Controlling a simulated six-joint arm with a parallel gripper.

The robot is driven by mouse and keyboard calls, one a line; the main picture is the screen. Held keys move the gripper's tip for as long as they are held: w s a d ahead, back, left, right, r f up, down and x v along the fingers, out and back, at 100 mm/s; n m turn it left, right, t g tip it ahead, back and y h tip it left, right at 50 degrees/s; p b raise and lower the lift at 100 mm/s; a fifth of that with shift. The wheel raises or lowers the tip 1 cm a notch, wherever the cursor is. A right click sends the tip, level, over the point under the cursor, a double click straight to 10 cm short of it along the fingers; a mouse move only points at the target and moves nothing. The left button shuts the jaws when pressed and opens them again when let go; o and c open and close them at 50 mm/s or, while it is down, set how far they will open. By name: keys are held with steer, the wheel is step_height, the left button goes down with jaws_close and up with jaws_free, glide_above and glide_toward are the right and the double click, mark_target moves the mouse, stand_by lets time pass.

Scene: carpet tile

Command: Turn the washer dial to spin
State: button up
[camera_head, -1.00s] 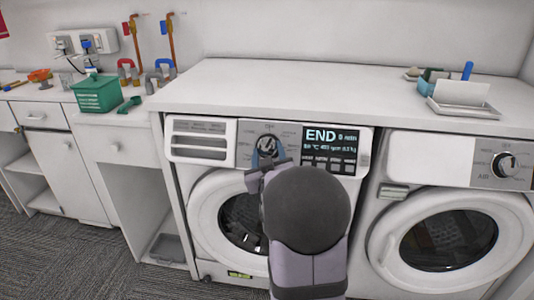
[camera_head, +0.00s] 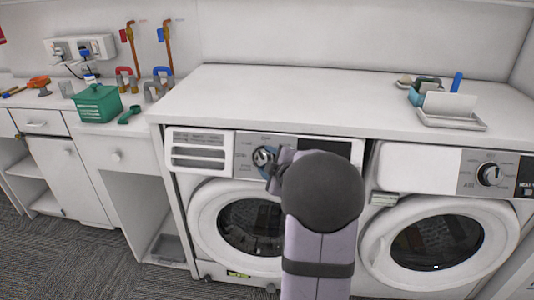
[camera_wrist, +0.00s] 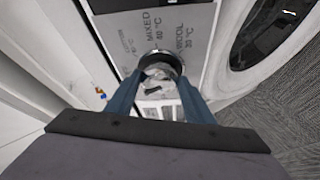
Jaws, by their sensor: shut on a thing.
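The washer (camera_head: 205,215) is the left machine, under the white counter. Its dial (camera_head: 264,156) is a round silver knob on the grey panel. My gripper (camera_head: 269,163) comes from the lower right, its fingertips at the dial. In the wrist view my two blue fingers (camera_wrist: 158,86) are shut on opposite sides of the dial (camera_wrist: 158,68). Labels for cotton, mixed and wool show around it. I cannot read a spin label or tell where the dial points. The display (camera_head: 342,149) is dark and partly hidden by my arm.
A second machine (camera_head: 400,240) with its own dial (camera_head: 490,174) stands to the right. A tray (camera_head: 452,121) and small items sit on the counter. A green box (camera_head: 97,103) stands on the left worktop. The counter's middle is clear.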

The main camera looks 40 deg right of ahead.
steer(key=n+g+p, duration=0.1)
steer(key=n+p, duration=0.1)
steer(key=r+n+g+p, duration=0.1)
steer(key=n+p, duration=0.1)
steer(key=p, duration=0.1)
steer(key=n+y+p, duration=0.1)
steer(key=n+p, duration=0.1)
steer(key=p, duration=0.1)
steer(key=shift+w+d+r+g, duration=0.1)
steer(key=shift+w+r+g, duration=0.1)
steer(key=shift+r+g, duration=0.15)
steer(key=n+g+p, duration=0.1)
steer(key=n+p, duration=0.1)
steer(key=p, duration=0.2)
steer(key=shift+w+n+g+p, duration=0.15)
steer(key=shift+n+g+p, duration=0.1)
steer(key=shift+n+p, duration=0.05)
steer(key=shift+f+n+g+p, duration=0.1)
steer(key=shift+n+g+p, duration=0.3)
steer(key=shift+n+p, duration=0.5)
steer(key=shift+f, duration=0.15)
steer(key=o, duration=1)
steer(key=shift+o, duration=0.2)
